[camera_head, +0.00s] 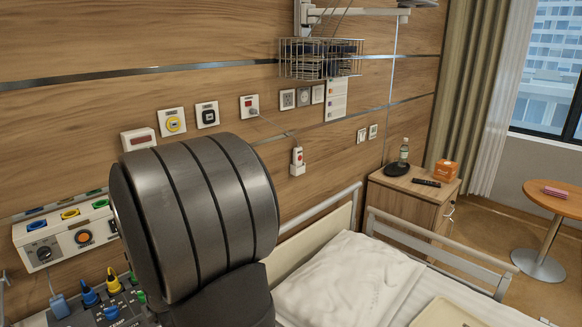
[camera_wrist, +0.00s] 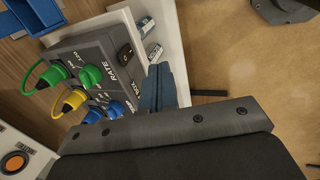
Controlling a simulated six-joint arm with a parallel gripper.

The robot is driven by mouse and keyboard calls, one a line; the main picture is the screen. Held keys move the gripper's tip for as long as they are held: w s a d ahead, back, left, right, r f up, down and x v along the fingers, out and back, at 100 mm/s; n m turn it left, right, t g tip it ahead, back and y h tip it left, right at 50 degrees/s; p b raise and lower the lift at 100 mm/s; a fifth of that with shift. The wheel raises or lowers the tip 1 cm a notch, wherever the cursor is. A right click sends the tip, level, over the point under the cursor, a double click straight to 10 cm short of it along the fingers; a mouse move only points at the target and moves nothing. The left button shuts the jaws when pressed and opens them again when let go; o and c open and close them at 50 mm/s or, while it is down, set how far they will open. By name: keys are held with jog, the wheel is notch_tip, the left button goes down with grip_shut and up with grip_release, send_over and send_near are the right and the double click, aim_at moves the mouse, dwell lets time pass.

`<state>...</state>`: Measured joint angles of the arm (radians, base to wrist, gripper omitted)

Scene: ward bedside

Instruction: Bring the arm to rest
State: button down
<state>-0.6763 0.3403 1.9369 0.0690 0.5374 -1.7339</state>
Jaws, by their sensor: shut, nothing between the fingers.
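My gripper (camera_wrist: 160,87) shows in the wrist view, its blue-grey fingers shut together with nothing between them. In the picture they lie just right of a dark control box (camera_wrist: 85,75) marked RATE, with green, yellow and blue knobs or plugs; I cannot tell whether they touch it. In the camera_head view, a large dark ribbed part of my arm (camera_head: 195,215) stands in the foreground and hides part of the wall and bed. My gripper is not visible there.
The control box also shows at the camera_head view's lower left (camera_head: 112,308), below a white wall unit (camera_head: 65,240). A bed with a pillow (camera_head: 345,280) and rails (camera_head: 435,250) is at right. Beyond stand a bedside cabinet (camera_head: 405,203) and a round table (camera_head: 552,198).

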jog(key=w+d+r+m+h, duration=0.1)
jog(key=d+r+m, duration=0.1)
jog(key=d+m, duration=0.35)
jog(key=w+d+r+m+t, duration=0.1)
jog(key=d+r+m, duration=0.15)
jog(key=d, duration=0.65)
jog(key=w+d+r+m+h, duration=0.1)
jog(key=w+d+r+m, duration=0.2)
jog(key=d, duration=0.4)
jog(key=s+d+r+m+h, duration=0.1)
jog(key=s+d+m, duration=0.2)
jog(key=d+m, duration=0.3)
jog(key=s+d+r+m+h, duration=0.1)
jog(key=s+d+m, duration=0.3)
jog(key=d+m, duration=0.3)
jog(key=shift+d+r, duration=0.15)
jog(key=shift+d, duration=2.7)
jog(key=shift+s, duration=0.1)
